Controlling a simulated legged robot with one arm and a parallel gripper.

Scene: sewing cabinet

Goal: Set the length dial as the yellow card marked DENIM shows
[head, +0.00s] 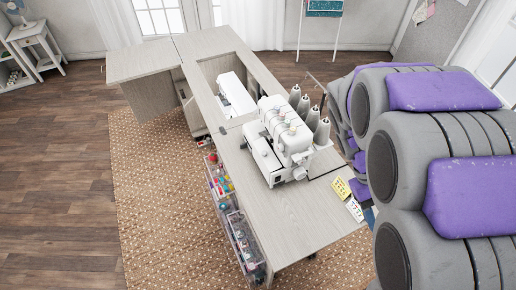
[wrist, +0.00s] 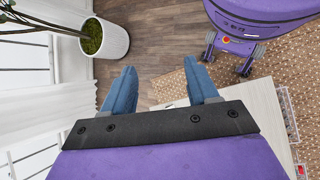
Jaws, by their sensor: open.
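The yellow card (head: 341,188) lies on the near right part of the cabinet top, beside a white card (head: 355,209). Its writing is too small to read. A white serger with several grey thread cones (head: 280,138) stands on the cabinet to the left of the cards. A white sewing machine (head: 236,94) sits in the cabinet's opening farther back. I cannot make out the length dial on either machine. My gripper (wrist: 162,86) shows in the wrist view with its two blue fingers wide apart and nothing between them.
The cabinet top (head: 295,233) is bare at its near end. Clear bins of coloured supplies (head: 245,240) line its left side above a brown rug (head: 150,190).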

